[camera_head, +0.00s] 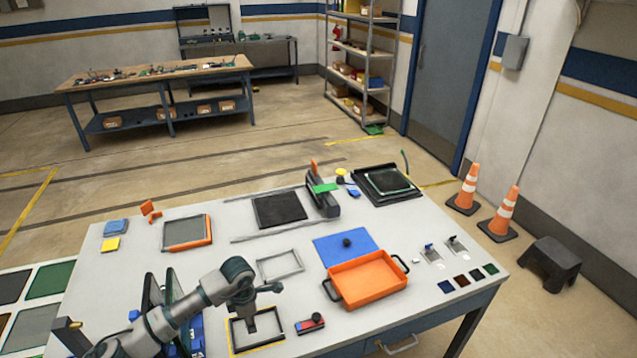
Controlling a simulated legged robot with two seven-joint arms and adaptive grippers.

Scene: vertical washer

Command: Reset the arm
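My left arm comes in from the lower left, in grey with dark teal joints. Its gripper (250,318) hangs over a dark-edged frame (233,333) near the front of the white table (440,315). The fingers are small and dark against the frame, so I cannot tell whether they are open or shut, or whether they touch it. My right gripper is not in view.
Close by are a red and black tool (310,324), an empty grey frame (280,264) and an orange tray (367,278). A blue mat (333,243) bears a dark knob (347,242). An orange-edged screen (187,232) and black trays lie farther back.

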